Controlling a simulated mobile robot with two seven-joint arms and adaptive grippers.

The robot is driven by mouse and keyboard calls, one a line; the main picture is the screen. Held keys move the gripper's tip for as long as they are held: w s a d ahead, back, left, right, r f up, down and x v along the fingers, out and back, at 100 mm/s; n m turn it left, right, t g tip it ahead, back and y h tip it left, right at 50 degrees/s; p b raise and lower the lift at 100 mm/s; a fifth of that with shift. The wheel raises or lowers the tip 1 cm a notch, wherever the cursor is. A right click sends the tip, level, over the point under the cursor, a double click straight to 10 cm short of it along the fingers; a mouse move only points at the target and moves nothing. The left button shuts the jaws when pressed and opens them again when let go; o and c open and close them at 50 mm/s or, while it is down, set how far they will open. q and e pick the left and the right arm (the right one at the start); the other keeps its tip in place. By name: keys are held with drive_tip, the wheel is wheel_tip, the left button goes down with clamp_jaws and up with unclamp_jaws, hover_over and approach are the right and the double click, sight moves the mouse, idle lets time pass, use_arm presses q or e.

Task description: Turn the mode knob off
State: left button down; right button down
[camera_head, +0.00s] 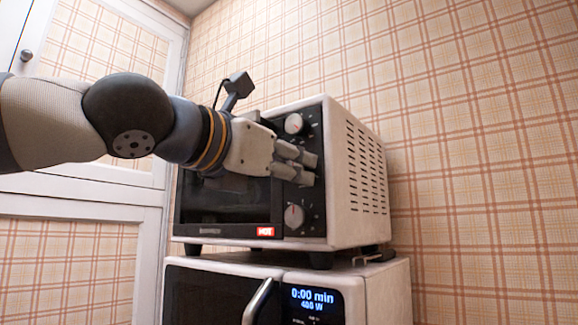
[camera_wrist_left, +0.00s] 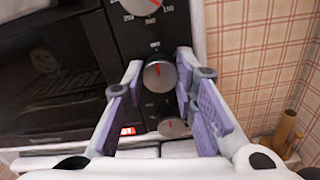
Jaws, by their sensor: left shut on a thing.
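The toaster oven (camera_head: 333,222) stands on a microwave, with its knobs in a column on the black panel at the right of its door. The middle knob (camera_wrist_left: 160,73) is dark and round with a red mark near its top, and "OFF" is printed above it; I take it for the mode knob. My left gripper (camera_wrist_left: 160,80) has its two fingers around this knob, one at each side, shut on it. In the head view my left gripper (camera_head: 306,170) hides the middle knob. The top knob (camera_head: 294,124) and bottom knob (camera_head: 295,215) show clear of the fingers. My right gripper is not in view.
The microwave (camera_head: 386,290) below has a lit display (camera_head: 312,299) reading 0:00 min and 400 W. A red HOT label (camera_head: 265,231) sits below the oven door. A white cabinet (camera_head: 148,215) is at the left. Plaid wall (camera_head: 480,150) fills the right.

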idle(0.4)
use_arm(q)
drive_tip(key=c, duration=1.3)
unclamp_jaws()
drive_tip(key=v, duration=1.2)
